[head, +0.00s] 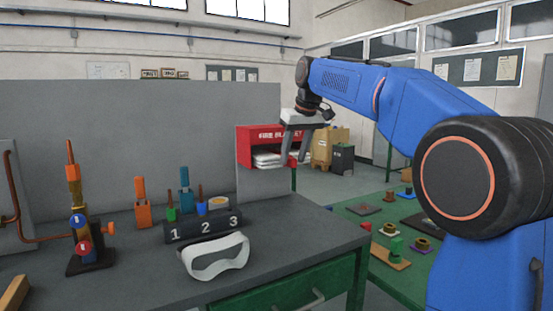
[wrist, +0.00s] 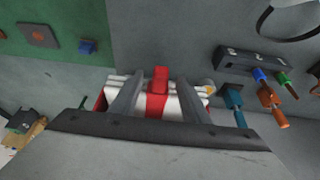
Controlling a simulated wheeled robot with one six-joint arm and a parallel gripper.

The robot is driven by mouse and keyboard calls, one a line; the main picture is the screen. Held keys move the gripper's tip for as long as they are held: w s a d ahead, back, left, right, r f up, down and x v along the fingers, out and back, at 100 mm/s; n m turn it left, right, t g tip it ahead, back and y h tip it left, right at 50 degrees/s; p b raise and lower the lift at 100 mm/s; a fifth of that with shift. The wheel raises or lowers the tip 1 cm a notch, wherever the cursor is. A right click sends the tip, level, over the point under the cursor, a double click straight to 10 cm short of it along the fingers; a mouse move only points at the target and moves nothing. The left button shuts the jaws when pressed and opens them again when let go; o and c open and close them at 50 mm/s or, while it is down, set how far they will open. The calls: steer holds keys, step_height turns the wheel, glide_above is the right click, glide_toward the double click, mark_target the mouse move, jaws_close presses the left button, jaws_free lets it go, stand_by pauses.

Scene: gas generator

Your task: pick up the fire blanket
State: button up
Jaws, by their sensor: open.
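The fire blanket (head: 268,159) is a white folded bundle in the open lower part of a red box (head: 262,133) marked "FIRE BLANKET" on a grey panel. In the wrist view the blanket (wrist: 184,104) shows white folds with a red strap (wrist: 158,98) and tab at its middle. My gripper (head: 293,161) is in front of the box with its fingers pointing down. It also shows in the wrist view (wrist: 158,80), open, with one finger on each side of the red strap. Whether the fingers touch the blanket cannot be told.
The grey bench (head: 300,235) holds a numbered block (head: 203,227) with coloured tools, a white headband-like object (head: 215,257) and a burner-like stand (head: 88,258). A green table (head: 360,222) with small parts stands at right. Cardboard boxes (head: 328,147) stand behind.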

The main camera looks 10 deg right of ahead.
steer(key=shift+w+a+f, duration=0.1)
steer(key=shift+w+f, duration=0.1)
steer(key=shift+f, duration=0.35)
jaws_close()
steer(key=shift+r, duration=0.1)
